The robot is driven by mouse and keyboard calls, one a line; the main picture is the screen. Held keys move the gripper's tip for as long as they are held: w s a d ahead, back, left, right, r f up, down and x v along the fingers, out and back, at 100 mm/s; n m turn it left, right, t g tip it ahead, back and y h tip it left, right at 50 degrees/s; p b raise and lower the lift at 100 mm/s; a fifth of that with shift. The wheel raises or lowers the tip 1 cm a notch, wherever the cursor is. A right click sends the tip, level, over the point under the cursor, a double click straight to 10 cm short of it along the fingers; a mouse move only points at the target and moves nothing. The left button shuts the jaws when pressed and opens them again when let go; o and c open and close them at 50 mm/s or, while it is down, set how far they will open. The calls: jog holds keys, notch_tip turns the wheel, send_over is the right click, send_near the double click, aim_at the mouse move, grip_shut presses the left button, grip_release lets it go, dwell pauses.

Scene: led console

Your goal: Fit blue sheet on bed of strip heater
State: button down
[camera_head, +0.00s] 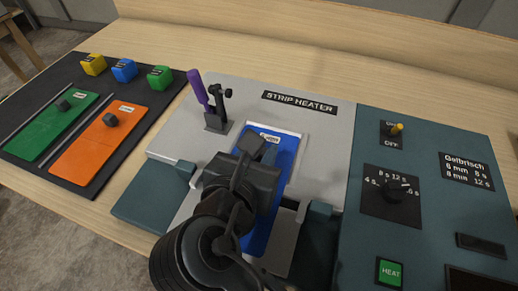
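The blue sheet (284,158) lies over the pale bed (297,172) of the strip heater (325,140), with a small white label near its far end. Its long edges run roughly along the bed, and a pale strip of bed shows on its right. Whether it lies flat or fully seated cannot be told. My gripper (259,153) is above the middle of the sheet, and my dark wrist hides much of its left and near parts. The fingertips and any knob between them are too merged to tell whether the gripper is open or shut.
A purple-handled toggle clamp (198,88) stands upright behind and left of the bed. The control panel (440,215) is at right. A dark mat (80,85) at left holds green (48,130) and orange (95,145) sheets with knobs, and yellow, blue and green blocks.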

jog(key=c, duration=0.8)
grip_release()
jog(key=shift+v, duration=3.9)
